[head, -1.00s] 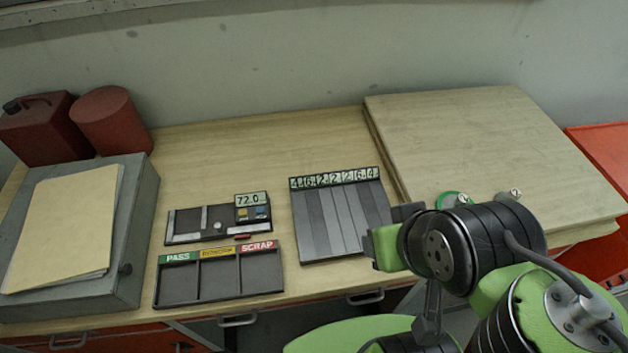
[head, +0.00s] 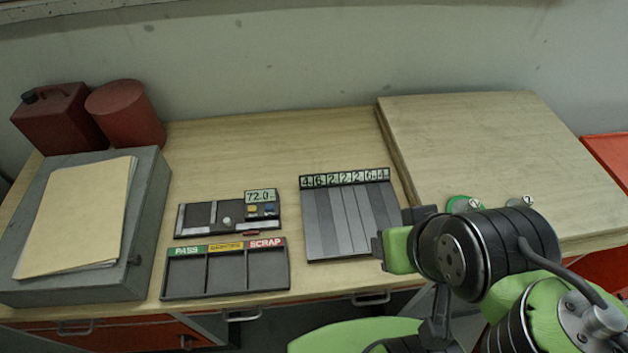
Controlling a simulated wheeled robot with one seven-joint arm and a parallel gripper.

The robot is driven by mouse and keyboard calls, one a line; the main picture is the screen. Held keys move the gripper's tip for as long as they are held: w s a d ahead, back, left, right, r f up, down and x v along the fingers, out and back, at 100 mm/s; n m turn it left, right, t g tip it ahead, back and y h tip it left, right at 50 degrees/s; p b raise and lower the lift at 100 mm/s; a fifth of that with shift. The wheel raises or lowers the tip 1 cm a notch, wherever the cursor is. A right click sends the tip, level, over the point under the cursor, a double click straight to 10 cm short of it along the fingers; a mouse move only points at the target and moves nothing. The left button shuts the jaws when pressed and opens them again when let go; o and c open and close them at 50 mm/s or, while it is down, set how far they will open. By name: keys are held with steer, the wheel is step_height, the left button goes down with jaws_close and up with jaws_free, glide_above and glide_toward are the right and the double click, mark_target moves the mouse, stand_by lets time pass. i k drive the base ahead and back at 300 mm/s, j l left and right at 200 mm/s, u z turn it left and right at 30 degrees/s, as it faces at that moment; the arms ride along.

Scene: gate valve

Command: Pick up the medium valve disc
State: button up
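A green disc (head: 456,205) with a small round tag lies at the front edge of the raised wooden board, partly hidden behind my arm. A small pale round piece (head: 227,220) sits on the measuring device with the 72.0 display. I cannot tell which of these is the medium valve disc. The end of my arm, with my gripper (head: 393,234), is right of the striped rack; its fingers cannot be made out clearly.
The sorting tray (head: 206,292) marked PASS and SCRAP looks empty. The measuring device (head: 190,235) lies behind it. The numbered striped rack (head: 322,225) is in the middle. A grey box (head: 150,225) with a folder (head: 75,210) and red containers (head: 128,115) stand left.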

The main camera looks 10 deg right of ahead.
mark_target(527, 201)
steer(key=z, duration=0.4)
steer(key=l+z, duration=0.15)
steer(key=z, duration=0.2)
steer(key=l+z, duration=0.1)
steer(key=z, duration=0.3)
steer(key=l+z, duration=0.1)
steer(key=z, duration=0.25)
steer(key=l+u, duration=0.1)
steer(key=u, duration=0.4)
steer(key=l+u, duration=0.1)
steer(key=u, duration=0.35)
steer(key=l+u, duration=0.1)
steer(key=u, duration=0.4)
steer(key=l+u, duration=0.1)
steer(key=u, duration=0.35)
